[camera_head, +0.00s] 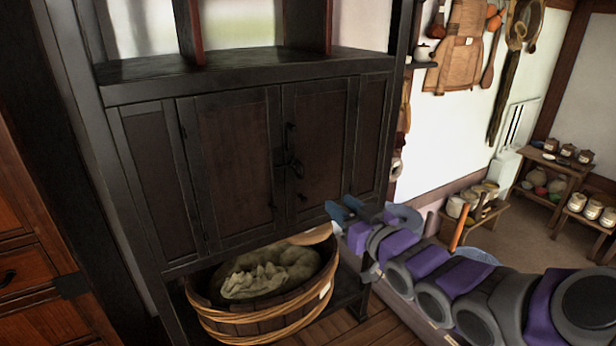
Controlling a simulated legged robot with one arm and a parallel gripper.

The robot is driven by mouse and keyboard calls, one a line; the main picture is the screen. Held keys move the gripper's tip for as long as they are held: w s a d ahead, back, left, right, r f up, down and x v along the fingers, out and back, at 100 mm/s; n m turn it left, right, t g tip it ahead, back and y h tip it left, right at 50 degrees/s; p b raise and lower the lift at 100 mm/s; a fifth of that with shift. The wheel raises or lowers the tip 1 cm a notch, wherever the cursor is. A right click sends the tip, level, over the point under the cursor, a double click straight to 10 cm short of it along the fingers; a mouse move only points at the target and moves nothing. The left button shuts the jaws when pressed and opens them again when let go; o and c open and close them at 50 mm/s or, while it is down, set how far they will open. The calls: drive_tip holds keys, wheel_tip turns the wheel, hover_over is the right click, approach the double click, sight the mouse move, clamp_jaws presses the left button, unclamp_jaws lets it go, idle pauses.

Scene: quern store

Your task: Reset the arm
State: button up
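My arm (455,290), grey with purple bands, reaches in from the lower right corner toward the middle of the view. My gripper (347,209) is at its far end, with small blue-grey tips in front of the lower right part of the dark cabinet (235,165). Whether the tips are apart or together is too small to tell. Nothing can be clearly seen held in it. The cabinet doors are shut, with a dark latch (292,166) in the middle.
A wooden tub (250,325) holding a greenish sack (268,276) sits under the cabinet. A wooden chest (30,270) stands at the left. At the right, low benches (540,162) carry jars, and tools and an apron (460,45) hang on the wall. Floor (520,225) shows between.

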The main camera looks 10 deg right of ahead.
drive_tip(key=s+f+m+g+h+b, duration=0.1)
drive_tip(key=s+f+g+h, duration=0.2)
drive_tip(key=s+f+g, duration=0.35)
drive_tip(key=s+f+m+g+h+b, duration=0.1)
drive_tip(key=s+f+g+h, duration=0.2)
drive_tip(key=f, duration=0.6)
drive_tip(key=s+a+f+g, duration=0.1)
drive_tip(key=s+a+g, duration=0.1)
drive_tip(key=s, duration=0.6)
drive_tip(key=s+a+f+m+g, duration=0.1)
drive_tip(key=s+g, duration=0.3)
drive_tip(key=s, duration=0.5)
drive_tip(key=s+a+f+g+b, duration=0.1)
drive_tip(key=s+a+g, duration=0.2)
drive_tip(key=s, duration=0.6)
drive_tip(key=shift+s, duration=0.15)
